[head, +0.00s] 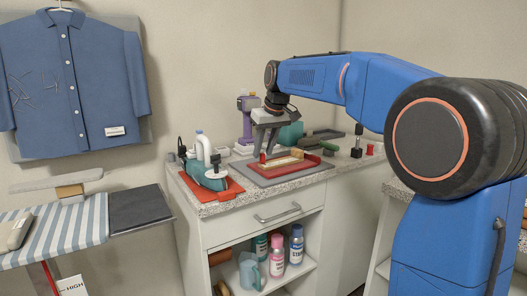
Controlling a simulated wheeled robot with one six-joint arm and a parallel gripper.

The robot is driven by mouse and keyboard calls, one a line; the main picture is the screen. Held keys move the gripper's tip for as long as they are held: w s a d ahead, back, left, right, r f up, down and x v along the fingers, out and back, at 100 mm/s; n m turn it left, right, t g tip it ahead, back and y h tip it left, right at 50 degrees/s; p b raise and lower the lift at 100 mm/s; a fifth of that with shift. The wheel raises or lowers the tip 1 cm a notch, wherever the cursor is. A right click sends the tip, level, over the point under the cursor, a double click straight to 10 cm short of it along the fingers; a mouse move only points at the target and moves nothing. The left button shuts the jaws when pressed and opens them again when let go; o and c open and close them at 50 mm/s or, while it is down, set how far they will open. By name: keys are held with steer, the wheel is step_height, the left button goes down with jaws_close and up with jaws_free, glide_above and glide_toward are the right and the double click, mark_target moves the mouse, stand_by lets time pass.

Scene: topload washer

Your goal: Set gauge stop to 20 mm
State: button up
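My gripper (266,152) points down over a red tray (303,168) on the speckled counter. A pale, beige bar-shaped item (284,160) lies in the tray; it may be the gauge, but it is too small to be sure. A small red piece (263,158) shows at the bar's left end, right by my fingertips; it may be the stop. A gap shows between my two fingers higher up, but their tips overlap the red piece, so whether they grip it is unclear. No scale marks or stop reading can be made out.
Left of the tray, a teal iron-like tool (207,175) sits on a red mat (212,194), near a white bottle (203,148). A purple device (247,118) stands behind my gripper. A green item (329,147) and a red spool (370,149) are to the right.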

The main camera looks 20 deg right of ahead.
steer(key=shift+w+f, duration=0.15)
steer(key=shift+f, duration=0.2)
steer(key=shift+c, duration=0.3)
jaws_close()
steer(key=shift+w+d, duration=0.3)
steer(key=shift+d, duration=0.65)
steer(key=shift+o, duration=0.3)
jaws_free()
steer(key=shift+r, duration=0.1)
steer(key=v, duration=1.7)
steer(key=shift+s+r, duration=0.1)
